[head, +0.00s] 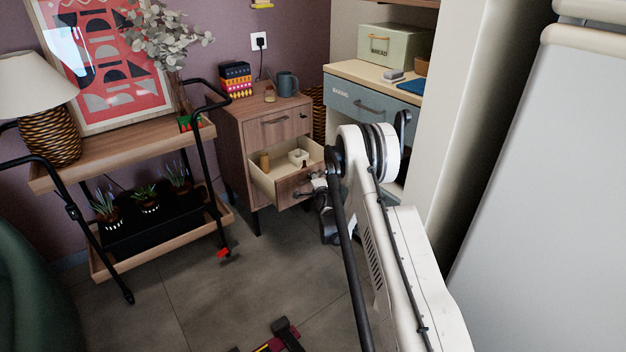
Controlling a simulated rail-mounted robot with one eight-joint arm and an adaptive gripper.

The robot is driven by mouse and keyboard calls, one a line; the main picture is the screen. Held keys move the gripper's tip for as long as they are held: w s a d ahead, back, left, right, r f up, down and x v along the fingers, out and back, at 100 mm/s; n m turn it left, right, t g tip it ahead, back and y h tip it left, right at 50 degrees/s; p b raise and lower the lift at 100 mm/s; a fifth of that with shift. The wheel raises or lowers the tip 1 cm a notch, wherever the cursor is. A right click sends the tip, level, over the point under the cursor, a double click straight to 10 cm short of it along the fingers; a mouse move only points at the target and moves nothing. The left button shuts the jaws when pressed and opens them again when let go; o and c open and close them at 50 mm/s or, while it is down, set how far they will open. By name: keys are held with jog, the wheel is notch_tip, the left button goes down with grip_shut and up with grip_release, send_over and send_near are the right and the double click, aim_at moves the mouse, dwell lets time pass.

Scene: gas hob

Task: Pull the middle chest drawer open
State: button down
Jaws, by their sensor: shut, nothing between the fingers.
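The wooden chest (229,125) stands against the back wall. My arm and wrist hide part of the drawer front and the chest's lower right, so I cannot tell whether the fingers touch the handle.
The open drawer holds a white box (298,157) and small items. A mug (287,84) and a stack of patterned boxes (236,80) stand on the chest. A trolley (50,180) is at left, a blue-drawer counter (360,105) at right.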

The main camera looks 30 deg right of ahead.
jog(key=c, duration=2.1)
grip_release()
jog(key=shift+c, duration=0.2)
jog(key=v, duration=0.7)
jog(key=shift+s+a, duration=0.15)
jog(key=shift+s, duration=0.05)
